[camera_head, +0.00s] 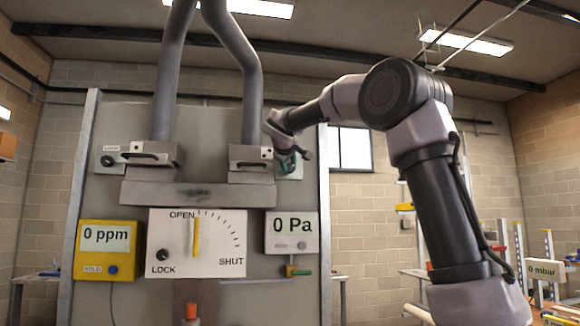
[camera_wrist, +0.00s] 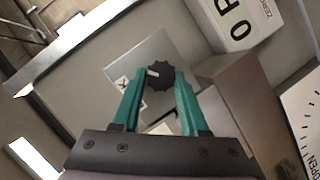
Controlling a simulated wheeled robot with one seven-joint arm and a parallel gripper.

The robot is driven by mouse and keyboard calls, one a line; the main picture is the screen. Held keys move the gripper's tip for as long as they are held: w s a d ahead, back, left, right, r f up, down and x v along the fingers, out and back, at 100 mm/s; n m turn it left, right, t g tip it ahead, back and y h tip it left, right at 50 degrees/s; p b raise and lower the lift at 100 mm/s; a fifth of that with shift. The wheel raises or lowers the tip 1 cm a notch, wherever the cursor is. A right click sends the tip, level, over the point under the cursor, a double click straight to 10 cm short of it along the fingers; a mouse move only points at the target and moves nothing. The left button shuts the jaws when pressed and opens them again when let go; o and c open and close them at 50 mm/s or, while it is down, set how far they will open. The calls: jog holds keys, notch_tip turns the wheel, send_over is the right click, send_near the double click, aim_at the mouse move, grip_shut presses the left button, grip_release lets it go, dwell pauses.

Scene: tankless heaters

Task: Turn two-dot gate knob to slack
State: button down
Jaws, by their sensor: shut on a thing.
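My gripper (camera_wrist: 160,92) has teal fingers, and in the wrist view their tips are closed on either side of a dark, notched knob (camera_wrist: 160,77). A short white pointer mark on the knob points to the left in that view. The knob sits on a pale square plate (camera_wrist: 150,52) with a small, unreadable label. In the head view my gripper (camera_head: 288,161) is at the plate (camera_head: 297,171) beside the right gate (camera_head: 251,158), and it hides the knob there.
A similar knob (camera_head: 107,160) on a plate is beside the left gate (camera_head: 150,155). Below are a dial panel (camera_head: 215,260) with a yellow pointer near OPEN, a yellow ppm meter (camera_head: 108,262) and a 0 Pa meter (camera_head: 291,232), close under my gripper.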

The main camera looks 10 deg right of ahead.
jog(key=n, duration=0.1)
jog(key=n+h, duration=0.1)
jog(key=n, duration=0.1)
jog(key=shift+a+f+t+h, duration=0.1)
jog(key=shift+f+t+h, duration=0.2)
jog(key=shift+t, duration=0.1)
jog(key=shift+f+n+t+h, duration=0.1)
jog(key=shift+n+t+h, duration=0.4)
jog(key=shift+n, duration=1.3)
jog(key=shift+c, duration=2.2)
grip_release()
jog(key=shift+s, duration=0.1)
jog(key=v, duration=1)
jog(key=shift+s, duration=0.25)
